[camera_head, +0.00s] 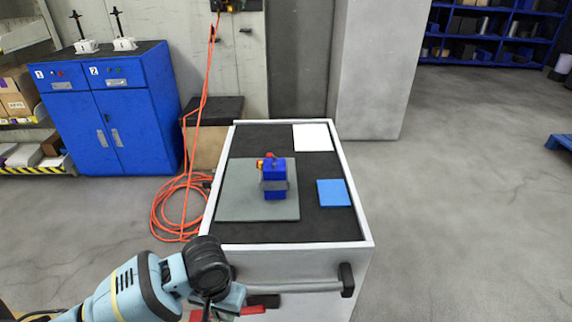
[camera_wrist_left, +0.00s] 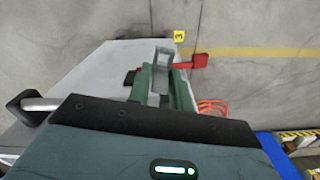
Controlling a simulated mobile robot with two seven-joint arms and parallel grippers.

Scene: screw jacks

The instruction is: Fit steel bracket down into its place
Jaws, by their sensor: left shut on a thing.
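My left gripper (camera_head: 230,299) is low in the head view, in front of the light-grey cart. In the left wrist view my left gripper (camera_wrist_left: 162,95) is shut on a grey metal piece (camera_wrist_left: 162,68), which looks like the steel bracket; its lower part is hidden. On the cart top, a blue block (camera_head: 275,165) with a grey band (camera_head: 274,186) around its middle stands upright on a grey-green plate (camera_head: 240,205). A small orange-red part sits at its upper left. The gripper is apart from this block. My right gripper is in neither view.
The cart's dark top (camera_head: 310,226) has a raised light rim and also carries a white square (camera_head: 312,138) and a blue square (camera_head: 334,193). A black handle (camera_head: 347,280) juts from its front. Orange cable (camera_head: 173,205) lies left. A blue cabinet (camera_head: 112,110) stands behind.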

